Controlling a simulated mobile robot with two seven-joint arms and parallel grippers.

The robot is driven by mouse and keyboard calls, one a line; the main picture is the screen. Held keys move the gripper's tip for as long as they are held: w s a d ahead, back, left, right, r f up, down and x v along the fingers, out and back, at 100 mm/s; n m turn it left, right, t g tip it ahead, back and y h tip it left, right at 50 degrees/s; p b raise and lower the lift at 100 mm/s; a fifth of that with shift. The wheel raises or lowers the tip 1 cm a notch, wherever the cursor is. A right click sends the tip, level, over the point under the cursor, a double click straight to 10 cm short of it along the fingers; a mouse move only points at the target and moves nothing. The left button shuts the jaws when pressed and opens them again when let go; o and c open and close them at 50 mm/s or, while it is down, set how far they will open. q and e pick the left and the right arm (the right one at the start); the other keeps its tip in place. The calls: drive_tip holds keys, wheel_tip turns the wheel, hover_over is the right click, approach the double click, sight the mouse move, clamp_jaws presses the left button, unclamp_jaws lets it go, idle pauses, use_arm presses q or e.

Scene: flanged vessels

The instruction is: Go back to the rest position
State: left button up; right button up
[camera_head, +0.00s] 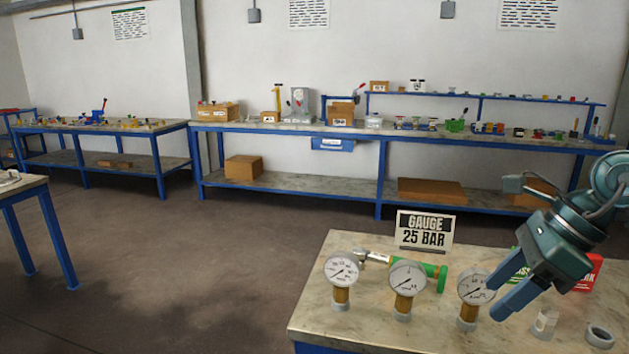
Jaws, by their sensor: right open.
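My right gripper (496,298) comes in from the right above the near table (345,260). Its two blue fingers are apart, with nothing seen between them. They point down and left and overlap the right edge of a pressure gauge (473,289) in the picture; I cannot tell whether they touch it. Two more gauges stand upright to the left, one in the middle (407,278) and one at the left (342,269). Each has a round white dial on a brass stem with a grey foot. My left gripper is not in view.
A sign reading "GAUGE 25 BAR" (425,231) stands behind the gauges, by a green-handled tool (430,270). Long blue-framed benches (290,127) line the wall; open floor lies between.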

drive_tip(key=s+a+f+m+g+y+b, duration=0.1)
drive_tip(key=s+a+f+m+y+b, duration=0.25)
drive_tip(key=a+y, duration=0.55)
drive_tip(key=s+a+f+m+y+b, duration=0.1)
drive_tip(key=s+a+f+m+y, duration=0.25)
drive_tip(key=a+m+y, duration=0.55)
drive_tip(key=w+d+f+m+t+h+b, duration=0.1)
drive_tip(key=d+f+m+t+h, duration=0.1)
drive_tip(key=f+m+t+h, duration=0.6)
drive_tip(key=w+d+f+m+t+h+b, duration=0.1)
drive_tip(key=f+m+t+h+b, duration=0.15)
drive_tip(key=m+t, duration=0.95)
use_arm(q)
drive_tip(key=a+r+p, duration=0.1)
drive_tip(key=p, duration=1.3)
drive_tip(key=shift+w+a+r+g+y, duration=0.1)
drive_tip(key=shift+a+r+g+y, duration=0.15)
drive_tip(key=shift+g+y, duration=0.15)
use_arm(e)
drive_tip(key=s+d+f+m+g+h, duration=0.1)
drive_tip(key=s+f+m+g+h, duration=0.2)
drive_tip(key=f+m+g+h, duration=0.2)
drive_tip(key=s+d+f+m+g+h, duration=0.2)
drive_tip(key=s+f+m+g+h, duration=0.2)
drive_tip(key=f+m, duration=0.4)
drive_tip(key=shift+s+d+g+h, duration=0.25)
drive_tip(key=shift+s+g+h, duration=0.1)
drive_tip(key=shift+g, duration=0.25)
